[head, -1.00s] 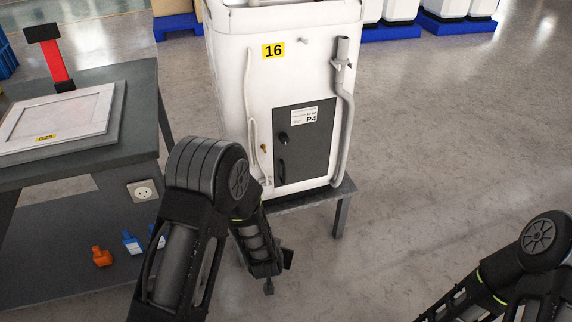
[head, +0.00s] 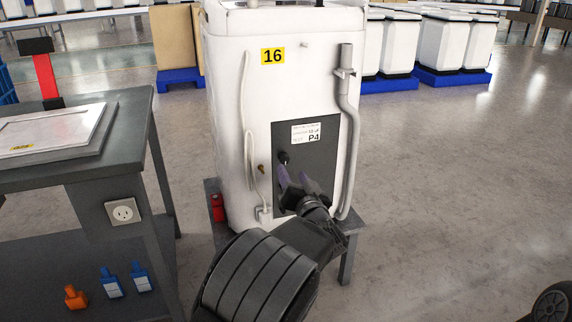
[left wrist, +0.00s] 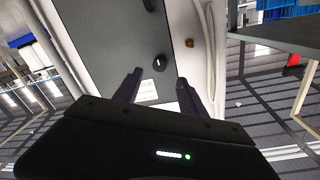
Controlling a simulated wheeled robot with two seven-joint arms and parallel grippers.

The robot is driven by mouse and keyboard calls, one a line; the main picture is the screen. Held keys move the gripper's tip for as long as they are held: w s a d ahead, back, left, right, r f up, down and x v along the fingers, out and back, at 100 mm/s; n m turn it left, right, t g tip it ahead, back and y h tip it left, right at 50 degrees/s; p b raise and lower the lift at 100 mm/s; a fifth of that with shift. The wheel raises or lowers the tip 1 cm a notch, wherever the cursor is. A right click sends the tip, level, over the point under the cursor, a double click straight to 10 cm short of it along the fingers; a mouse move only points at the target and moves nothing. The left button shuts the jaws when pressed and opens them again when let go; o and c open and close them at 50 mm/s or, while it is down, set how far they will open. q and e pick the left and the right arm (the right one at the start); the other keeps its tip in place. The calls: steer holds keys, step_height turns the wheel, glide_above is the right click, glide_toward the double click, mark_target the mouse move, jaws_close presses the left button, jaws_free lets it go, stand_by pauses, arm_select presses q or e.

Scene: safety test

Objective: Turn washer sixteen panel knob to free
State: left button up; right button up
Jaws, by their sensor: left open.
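The white washer with yellow tag 16 (head: 273,56) stands upright on a grey stand. Its dark panel (head: 343,140), labelled P4, carries a small round black knob (head: 284,157). In the left wrist view the knob (left wrist: 159,62) shows a short white mark, roughly upright in that picture. My left gripper (head: 296,177) is open and empty in front of the panel, just below the knob in the head view. In the left wrist view its two fingers (left wrist: 155,82) point toward the panel, with the knob beyond the gap between them, apparently apart from it. My right gripper is out of view.
A brass fitting (head: 262,168) and a pale hose (head: 247,110) lie left of the panel; a grey pipe (head: 345,110) runs on its right. A dark workbench (head: 132,125) stands left. A red bottle (head: 217,207) stands by the washer.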

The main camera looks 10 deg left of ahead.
mark_target(285, 160)
arm_select(q)
steer(key=b+x, duration=0.2)
steer(key=x, duration=0.4)
steer(key=shift+w+a+f, duration=0.1)
steer(key=shift+w+a, duration=0.15)
steer(key=shift+w, duration=0.05)
steer(key=shift+w+a, duration=0.2)
steer(key=shift+w, duration=0.2)
jaws_close()
